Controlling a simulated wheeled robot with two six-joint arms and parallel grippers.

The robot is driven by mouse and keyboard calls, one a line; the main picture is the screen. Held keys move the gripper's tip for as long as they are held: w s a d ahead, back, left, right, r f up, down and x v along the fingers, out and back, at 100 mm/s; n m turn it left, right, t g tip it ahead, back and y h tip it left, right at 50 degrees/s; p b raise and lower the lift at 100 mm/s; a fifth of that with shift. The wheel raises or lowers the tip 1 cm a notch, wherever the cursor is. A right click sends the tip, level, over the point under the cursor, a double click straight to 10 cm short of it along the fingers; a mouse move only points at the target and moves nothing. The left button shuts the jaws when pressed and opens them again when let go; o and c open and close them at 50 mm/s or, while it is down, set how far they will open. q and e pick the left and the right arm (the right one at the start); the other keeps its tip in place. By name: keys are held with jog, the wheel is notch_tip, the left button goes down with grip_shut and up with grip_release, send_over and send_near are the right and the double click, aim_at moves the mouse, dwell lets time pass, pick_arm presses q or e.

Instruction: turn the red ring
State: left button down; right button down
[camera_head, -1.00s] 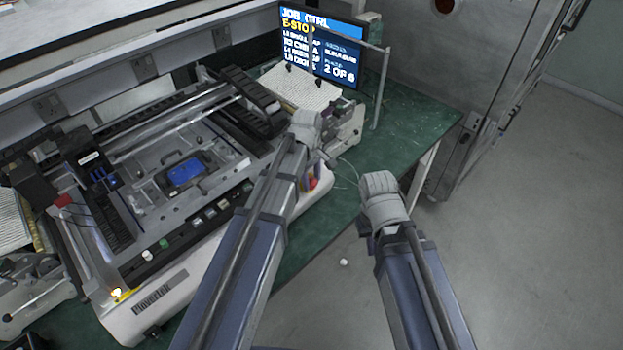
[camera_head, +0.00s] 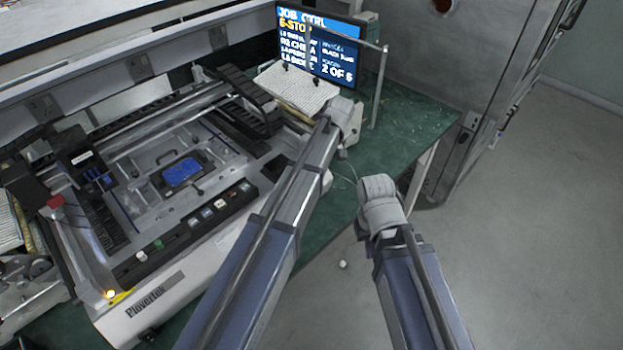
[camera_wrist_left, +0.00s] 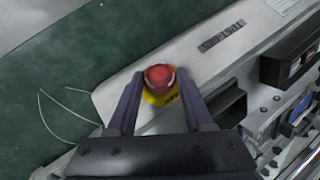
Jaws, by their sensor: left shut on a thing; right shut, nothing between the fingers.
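The red ring (camera_wrist_left: 159,76) is a round red knob on a yellow base, on the pale casing of a machine. It shows in the left wrist view and is hidden behind my left arm in the head view. My left gripper (camera_wrist_left: 160,80) has one dark finger on each side of the knob and is shut on it. In the head view the left hand (camera_head: 342,115) is at the machine's far right end, its fingers hidden. My right gripper (camera_head: 378,188) is shut and empty, apart from the machine, over the floor by the table's edge.
The machine (camera_head: 160,290) fills the left of the green table (camera_head: 410,125). A monitor (camera_head: 322,48) reading E-STOP stands behind, near a metal post (camera_head: 380,85). A lit amber lamp (camera_head: 110,294) is at the machine's front left corner. Grey floor (camera_head: 530,230) is open at right.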

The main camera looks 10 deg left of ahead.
pick_arm(q)
jog(key=shift+d, duration=0.1)
dwell(0.3)
jog(key=shift+c, duration=1.4)
grip_release()
jog(key=p+v, duration=0.7)
jog(key=shift+w+d+r, duration=0.2)
jog(key=shift+r, duration=0.1)
